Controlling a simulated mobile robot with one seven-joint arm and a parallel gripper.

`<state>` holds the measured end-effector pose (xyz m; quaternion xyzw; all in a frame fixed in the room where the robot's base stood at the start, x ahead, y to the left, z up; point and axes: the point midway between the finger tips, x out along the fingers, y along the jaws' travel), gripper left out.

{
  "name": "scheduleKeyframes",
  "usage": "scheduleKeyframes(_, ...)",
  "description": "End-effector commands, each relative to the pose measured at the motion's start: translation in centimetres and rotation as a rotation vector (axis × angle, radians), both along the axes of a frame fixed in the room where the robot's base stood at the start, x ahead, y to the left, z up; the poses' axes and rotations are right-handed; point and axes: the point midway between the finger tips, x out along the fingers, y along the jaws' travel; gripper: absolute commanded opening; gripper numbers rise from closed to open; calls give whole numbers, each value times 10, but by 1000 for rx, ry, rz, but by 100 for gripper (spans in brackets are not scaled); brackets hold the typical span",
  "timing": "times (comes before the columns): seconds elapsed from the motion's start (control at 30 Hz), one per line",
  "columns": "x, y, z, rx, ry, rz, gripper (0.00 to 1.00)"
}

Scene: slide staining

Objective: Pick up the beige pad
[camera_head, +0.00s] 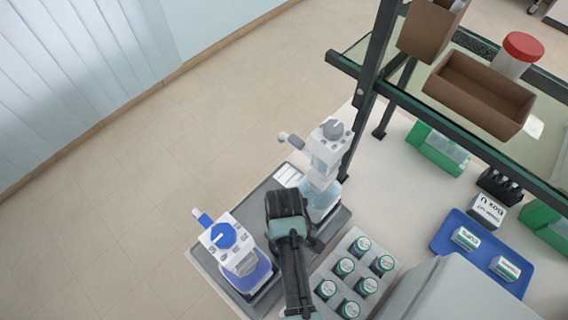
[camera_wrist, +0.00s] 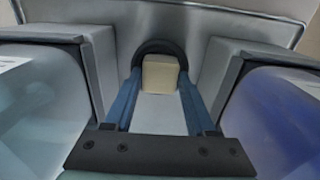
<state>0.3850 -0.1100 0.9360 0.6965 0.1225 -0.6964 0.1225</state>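The beige pad (camera_wrist: 160,74) is a small block in the upper middle of the wrist view. A dark arch frames its far side and a pale surface lies on its near side. My gripper (camera_wrist: 161,80) has its two blue fingers along the pad's left and right. Their inner edges look very close to it, and I cannot tell whether they touch it. In the head view, my arm reaches down between two bottles and hides the fingertips and the pad.
A blue-capped bottle (camera_head: 240,255) and a grey-capped bottle (camera_head: 325,165) stand close on either side of my wrist on a grey tray (camera_head: 214,268). A rack of several jars (camera_head: 375,284) is at the right. A blue tray (camera_head: 455,232) and a shelf frame (camera_head: 440,112) lie farther right.

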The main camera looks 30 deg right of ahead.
Motion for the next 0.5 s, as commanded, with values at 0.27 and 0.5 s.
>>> scheduleKeyframes(0.27,0,0,0,0,0,0,4)
scheduleKeyframes(0.5,0,0,1,0,0,0,0)
